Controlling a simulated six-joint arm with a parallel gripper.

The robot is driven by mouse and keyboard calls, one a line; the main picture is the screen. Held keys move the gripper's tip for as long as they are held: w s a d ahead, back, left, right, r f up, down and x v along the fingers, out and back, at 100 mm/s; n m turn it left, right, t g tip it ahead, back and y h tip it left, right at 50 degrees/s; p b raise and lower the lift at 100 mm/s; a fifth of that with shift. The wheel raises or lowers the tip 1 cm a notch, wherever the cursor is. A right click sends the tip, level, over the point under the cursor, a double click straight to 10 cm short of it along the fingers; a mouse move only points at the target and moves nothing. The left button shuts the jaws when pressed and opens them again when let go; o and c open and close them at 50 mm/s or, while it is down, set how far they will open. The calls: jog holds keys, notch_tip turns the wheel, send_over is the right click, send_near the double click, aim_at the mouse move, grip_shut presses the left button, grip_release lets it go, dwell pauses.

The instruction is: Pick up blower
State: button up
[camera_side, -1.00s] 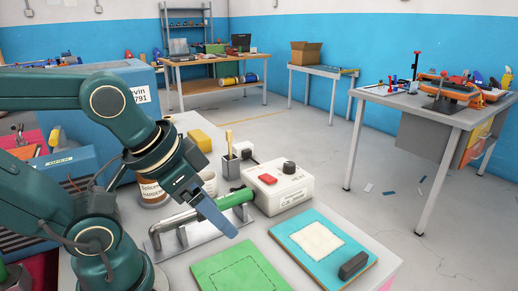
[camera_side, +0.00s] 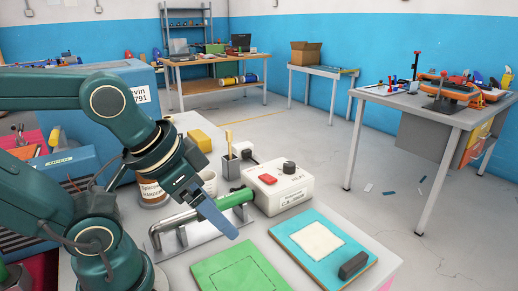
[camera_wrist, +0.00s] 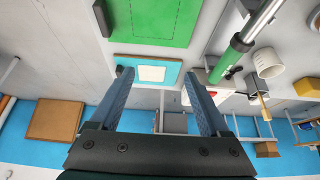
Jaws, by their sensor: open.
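The blower has a green handle (camera_side: 236,198) and a bent metal nozzle (camera_side: 176,220), and rests on a metal plate with an upright support (camera_side: 190,237) on the table. In the wrist view its green handle (camera_wrist: 226,65) is at the upper right, outside the fingers, running up to the metal tube. My gripper (camera_side: 226,226) hangs above the plate in the side view, its fingers overlapping part of the blower from this angle. In the wrist view my gripper (camera_wrist: 156,72) is open, with nothing between its fingers.
A grey control box (camera_side: 278,186) with a red switch stands behind the handle. A green board (camera_side: 238,272) and a blue board with a cream patch (camera_side: 319,240) lie in front. A dark block (camera_side: 353,265) sits on the blue board. A pen cup (camera_side: 231,166) and mug (camera_side: 208,181) stand behind.

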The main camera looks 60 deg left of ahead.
notch_tip(320, 180, up, 5)
jog(key=w+a+g, duration=0.3)
jog(key=a, duration=0.5)
jog(key=w+a+g, duration=0.3)
jog(key=a, duration=0.5)
jog(key=f, duration=1.9)
jog(key=shift+s+d+f, duration=0.1)
jog(key=shift+d, duration=0.15)
grip_shut()
